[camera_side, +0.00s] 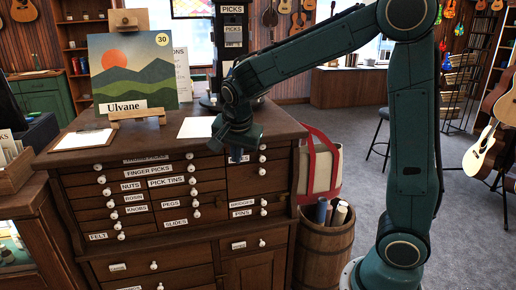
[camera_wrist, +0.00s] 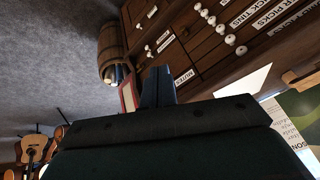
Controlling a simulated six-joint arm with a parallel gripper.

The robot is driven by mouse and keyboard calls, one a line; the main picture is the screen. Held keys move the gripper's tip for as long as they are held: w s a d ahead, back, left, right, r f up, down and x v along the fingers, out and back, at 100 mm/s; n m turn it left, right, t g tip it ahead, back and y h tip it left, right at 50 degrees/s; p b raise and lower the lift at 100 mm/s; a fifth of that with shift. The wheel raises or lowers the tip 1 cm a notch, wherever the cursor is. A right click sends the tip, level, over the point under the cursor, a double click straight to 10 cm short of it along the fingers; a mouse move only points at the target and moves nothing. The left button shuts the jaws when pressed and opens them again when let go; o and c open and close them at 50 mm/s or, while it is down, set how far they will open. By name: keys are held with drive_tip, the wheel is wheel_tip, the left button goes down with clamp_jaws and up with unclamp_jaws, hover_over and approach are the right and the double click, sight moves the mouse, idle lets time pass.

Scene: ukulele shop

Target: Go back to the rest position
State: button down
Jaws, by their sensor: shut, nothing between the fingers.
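My gripper (camera_side: 236,154) hangs just in front of the top right edge of the wooden drawer cabinet (camera_side: 105,178) in the side view. It points downward, and its fingers are together with nothing between them. In the wrist view my gripper (camera_wrist: 157,82) shows as dark closed fingers in front of the cabinet's drawers (camera_wrist: 205,45). From these frames I cannot tell whether it touches the cabinet. The drawers near it look shut.
On the cabinet top stand a landscape picture (camera_side: 133,75) on an easel, a clipboard (camera_side: 82,139), a white sheet (camera_side: 197,128) and a picks rack (camera_side: 233,35). A barrel (camera_side: 322,250) and a red-white bag (camera_side: 326,165) stand right of it. Guitars (camera_side: 484,150) stand far right.

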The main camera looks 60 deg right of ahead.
drive_tip(key=s+a+r+n+t+y, duration=0.1)
drive_tip(key=s+a+r+n+y, duration=0.1)
drive_tip(key=s+n, duration=0.5)
drive_tip(key=s+a+r+n+t+y, duration=0.1)
drive_tip(key=s+a+n, duration=0.4)
drive_tip(key=s, duration=1)
drive_tip(key=r+n, duration=0.1)
drive_tip(key=n, duration=0.2)
drive_tip(key=shift+a+r+t+y, duration=0.3)
drive_tip(key=shift+r+y, duration=0.1)
